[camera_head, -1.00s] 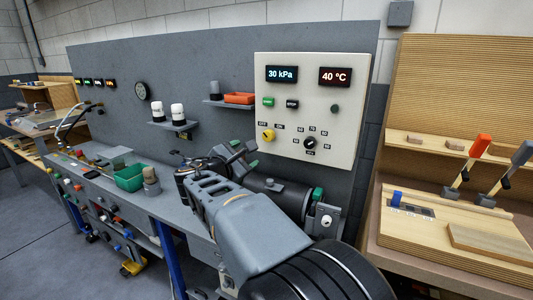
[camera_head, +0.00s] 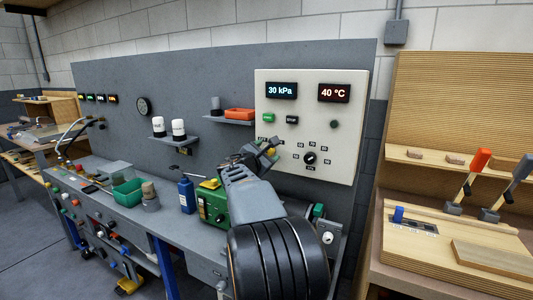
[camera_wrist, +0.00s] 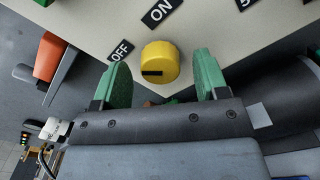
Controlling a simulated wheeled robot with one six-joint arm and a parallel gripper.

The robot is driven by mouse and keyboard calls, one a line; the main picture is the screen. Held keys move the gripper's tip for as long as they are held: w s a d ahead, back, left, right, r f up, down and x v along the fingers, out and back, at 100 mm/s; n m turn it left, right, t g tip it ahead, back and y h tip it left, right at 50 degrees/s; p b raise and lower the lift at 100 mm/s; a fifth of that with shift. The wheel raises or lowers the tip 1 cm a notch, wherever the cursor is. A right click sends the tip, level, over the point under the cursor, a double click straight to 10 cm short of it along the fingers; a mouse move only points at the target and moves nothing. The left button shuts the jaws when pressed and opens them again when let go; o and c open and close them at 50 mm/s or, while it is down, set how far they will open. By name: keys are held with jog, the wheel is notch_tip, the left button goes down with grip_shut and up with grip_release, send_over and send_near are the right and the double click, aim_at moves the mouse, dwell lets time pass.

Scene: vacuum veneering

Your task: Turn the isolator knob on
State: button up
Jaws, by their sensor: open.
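The yellow isolator knob (camera_wrist: 159,63) sits on the white control panel (camera_head: 342,105), with OFF and ON labels beside it in the wrist view. Its dark pointer mark lies toward the OFF label (camera_wrist: 121,52); the ON label (camera_wrist: 160,12) is above the knob in that view. My gripper (camera_wrist: 160,82) is open, with one green finger to each side of the knob and the knob between or just beyond the tips. In the head view my gripper (camera_head: 262,150) is at the panel's lower left and largely hides the knob.
The panel also carries a black selector dial (camera_head: 310,158), a green button (camera_head: 268,118), and displays reading 30 kPa and 40 °C. A green machine (camera_head: 211,203) and blue bottle (camera_head: 186,194) stand on the bench below.

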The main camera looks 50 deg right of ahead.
jog(key=shift+w+d, duration=0.1)
jog(key=shift+d, duration=0.2)
jog(key=c, duration=0.9)
